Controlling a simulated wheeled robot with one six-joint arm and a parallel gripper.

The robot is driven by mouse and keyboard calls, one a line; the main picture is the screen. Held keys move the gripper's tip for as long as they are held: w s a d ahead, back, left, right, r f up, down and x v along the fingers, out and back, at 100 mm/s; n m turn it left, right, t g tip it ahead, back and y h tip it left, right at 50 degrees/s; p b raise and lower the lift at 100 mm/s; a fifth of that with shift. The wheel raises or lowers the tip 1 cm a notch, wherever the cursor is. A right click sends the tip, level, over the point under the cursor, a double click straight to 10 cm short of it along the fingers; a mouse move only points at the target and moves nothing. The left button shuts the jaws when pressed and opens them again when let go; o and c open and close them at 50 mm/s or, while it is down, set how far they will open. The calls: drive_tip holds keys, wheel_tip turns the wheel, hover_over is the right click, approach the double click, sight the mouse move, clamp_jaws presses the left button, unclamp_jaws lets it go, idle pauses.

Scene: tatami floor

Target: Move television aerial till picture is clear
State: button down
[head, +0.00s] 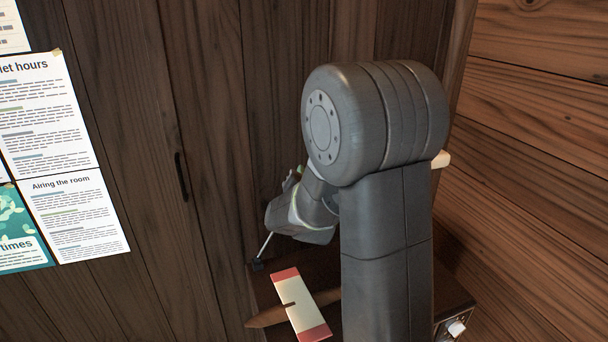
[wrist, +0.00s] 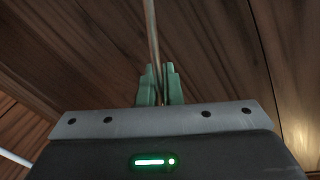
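The dark wooden television (head: 455,292) stands low in the head view, partly behind my arm; its picture is not visible. A small dark aerial base (head: 257,265) sits at its back left corner, and a thin pale aerial rod (head: 265,246) rises from it toward my wrist. In the wrist view, a thin brownish aerial rod (wrist: 152,30) runs down between the green fingers of my gripper (wrist: 160,76). The fingers are closed in on both sides of it. Another pale rod (wrist: 14,157) shows at lower left. My arm hides most of the gripper in the head view.
A cream and red piece (head: 291,298) crosses a pointed brown wooden piece (head: 265,318) on the television top, close to the aerial base. A pale knob (head: 457,328) is on the television front. Dark plank walls stand close behind and right; paper notices (head: 75,215) hang left.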

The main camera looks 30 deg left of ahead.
drive_tip(key=s+a+r+n+y+p, duration=0.1)
drive_tip(key=s+a+r+n+p, duration=0.1)
drive_tip(key=s+a, duration=0.4)
drive_tip(key=shift+s+r+n+t, duration=0.3)
drive_tip(key=shift+s+r+n, duration=0.5)
drive_tip(key=shift+n, duration=0.4)
drive_tip(key=c, duration=1.6)
unclamp_jaws()
drive_tip(key=b+v, duration=0.1)
drive_tip(key=v, duration=1.2)
drive_tip(key=shift+s+d, duration=0.25)
